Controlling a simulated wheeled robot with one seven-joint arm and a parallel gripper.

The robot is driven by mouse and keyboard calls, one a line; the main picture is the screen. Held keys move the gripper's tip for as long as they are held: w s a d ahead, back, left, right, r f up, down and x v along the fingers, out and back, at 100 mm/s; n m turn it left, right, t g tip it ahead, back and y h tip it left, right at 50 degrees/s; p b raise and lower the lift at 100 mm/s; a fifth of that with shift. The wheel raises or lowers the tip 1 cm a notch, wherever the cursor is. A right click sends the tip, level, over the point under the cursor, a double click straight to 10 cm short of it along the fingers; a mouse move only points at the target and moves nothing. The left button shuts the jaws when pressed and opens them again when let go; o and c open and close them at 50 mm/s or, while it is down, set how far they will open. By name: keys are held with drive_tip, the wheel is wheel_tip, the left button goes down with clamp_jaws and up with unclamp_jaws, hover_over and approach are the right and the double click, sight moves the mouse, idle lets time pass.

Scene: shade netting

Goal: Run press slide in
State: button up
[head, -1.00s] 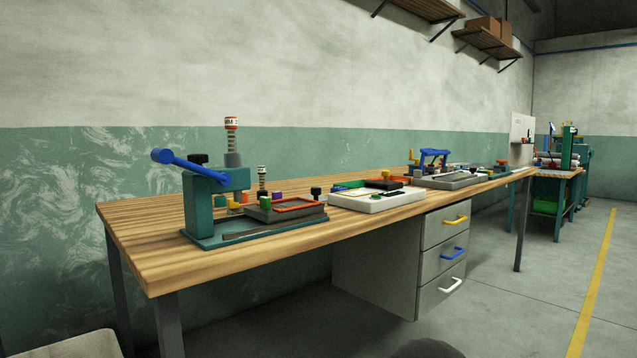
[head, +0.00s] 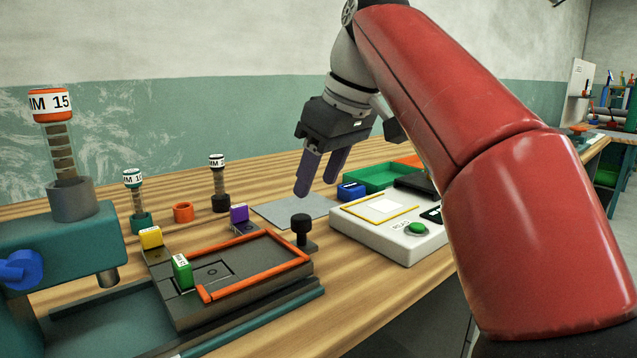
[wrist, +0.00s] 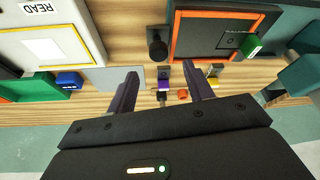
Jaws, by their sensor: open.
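The press (head: 60,235) is a teal body at the left of the head view, with a blue handle end (head: 20,268) and a grey ram over its teal base. Its dark slide (head: 245,287) carries an orange frame and lies on the base's rail, to the right of the ram. A black knob (head: 301,226) stands at the slide's right end; in the wrist view the knob (wrist: 157,45) shows above the fingertips. My gripper (head: 316,187) is open and empty, above the bench behind the knob and apart from it. Its fingers also show in the wrist view (wrist: 162,76).
A green block (head: 182,271) stands on the slide's near-left corner. Yellow (head: 150,238) and purple (head: 240,214) blocks and several spring plungers stand behind. A white reader box (head: 392,235) with a green button is close to the knob's right. A grey mat (head: 285,209) lies behind.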

sight(302, 217)
drive_tip(key=x, duration=0.2)
drive_tip(key=b+x, duration=0.1)
drive_tip(key=x, duration=0.2)
drive_tip(key=b+x, duration=0.1)
drive_tip(key=x, duration=0.1)
drive_tip(key=shift+w+a+f, duration=0.1)
drive_tip(key=shift+w+f, duration=0.05)
drive_tip(key=shift+w, duration=0.15)
clamp_jaws()
